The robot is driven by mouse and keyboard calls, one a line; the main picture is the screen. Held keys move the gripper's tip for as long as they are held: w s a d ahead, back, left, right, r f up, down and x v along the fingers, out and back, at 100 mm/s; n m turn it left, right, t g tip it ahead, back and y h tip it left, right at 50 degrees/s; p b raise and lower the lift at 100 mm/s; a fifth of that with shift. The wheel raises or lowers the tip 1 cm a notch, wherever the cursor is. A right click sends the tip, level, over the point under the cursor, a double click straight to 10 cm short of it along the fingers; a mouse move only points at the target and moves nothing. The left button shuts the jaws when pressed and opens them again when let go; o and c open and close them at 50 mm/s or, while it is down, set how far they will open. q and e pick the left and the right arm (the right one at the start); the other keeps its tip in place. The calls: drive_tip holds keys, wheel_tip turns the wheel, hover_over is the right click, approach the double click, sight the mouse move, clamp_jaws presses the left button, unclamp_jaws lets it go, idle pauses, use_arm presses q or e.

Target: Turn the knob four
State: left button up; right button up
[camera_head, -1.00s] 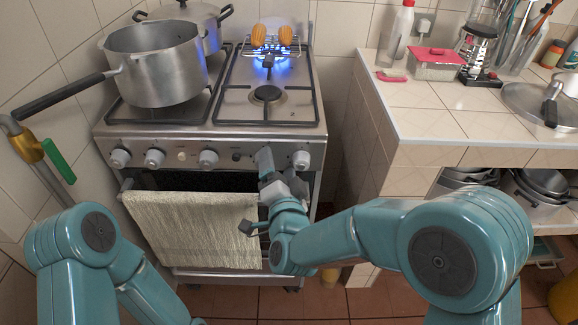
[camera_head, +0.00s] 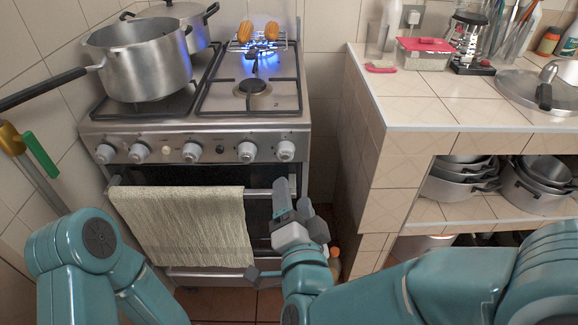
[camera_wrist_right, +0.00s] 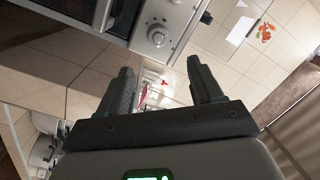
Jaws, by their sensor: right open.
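The stove's front panel carries a row of pale round knobs. The fourth large knob from the left (camera_head: 246,151) and the rightmost knob (camera_head: 286,151) are both unobstructed in the head view. A single knob also shows in the wrist view (camera_wrist_right: 157,35), beyond the fingertips; I cannot tell for sure which one it is. My right gripper (camera_head: 293,201) is open and empty, below and in front of the panel's right end, clear of the knobs. Its two dark fingers stand apart in the wrist view (camera_wrist_right: 160,72). My left gripper is out of view; only its arm shows.
A large pot (camera_head: 138,62) stands on the left of the stove. Blue flame burns at the back right burner under yellow corn (camera_head: 272,33). A towel (camera_head: 185,225) hangs on the oven handle. A tiled counter (camera_head: 440,105) stands right of the stove, across a narrow gap.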

drive_tip(key=s+b, duration=0.3)
drive_tip(key=s, duration=0.2)
drive_tip(key=shift+s+b, duration=0.15)
drive_tip(key=shift+b, duration=0.25)
